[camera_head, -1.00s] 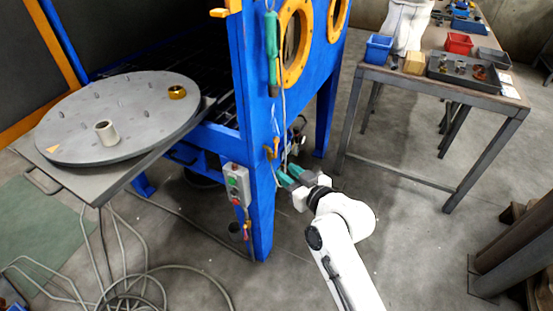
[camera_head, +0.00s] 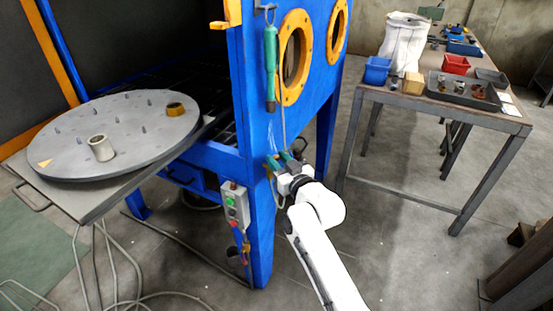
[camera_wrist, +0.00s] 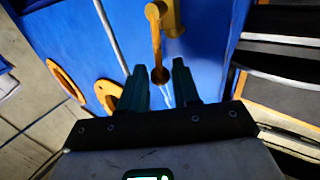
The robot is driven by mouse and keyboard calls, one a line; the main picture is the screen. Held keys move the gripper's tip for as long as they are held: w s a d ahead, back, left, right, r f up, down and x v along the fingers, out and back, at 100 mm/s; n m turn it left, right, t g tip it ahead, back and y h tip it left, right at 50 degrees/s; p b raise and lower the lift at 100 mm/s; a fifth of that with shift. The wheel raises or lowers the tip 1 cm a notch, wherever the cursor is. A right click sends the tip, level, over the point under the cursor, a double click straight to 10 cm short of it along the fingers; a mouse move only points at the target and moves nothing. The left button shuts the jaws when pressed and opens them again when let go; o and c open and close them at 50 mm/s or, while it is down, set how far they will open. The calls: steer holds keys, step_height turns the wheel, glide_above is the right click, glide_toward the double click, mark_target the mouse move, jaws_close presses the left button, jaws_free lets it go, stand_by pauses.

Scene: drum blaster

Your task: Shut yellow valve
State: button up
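The yellow valve (camera_wrist: 157,40) shows in the wrist view on the blue cabinet wall, a yellow body with a thin lever ending in a dark-yellow knob. My gripper (camera_wrist: 158,72) has two teal fingers spread apart, one on each side of the lever's knob end in the picture. I cannot tell whether either finger touches it. In the head view my gripper (camera_head: 279,160) is at the blue cabinet's front post (camera_head: 256,130), and the valve is mostly hidden by the fingers there.
A grey control box (camera_head: 235,205) with buttons is on the post, left of and below my gripper. A round turntable (camera_head: 70,150) stands at left. A table (camera_head: 435,107) with bins stands at right, with clear floor between.

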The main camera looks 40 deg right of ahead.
steer(key=shift+w+d, duration=0.15)
steer(key=shift+w, duration=0.45)
steer(key=shift+c, duration=0.5)
jaws_close()
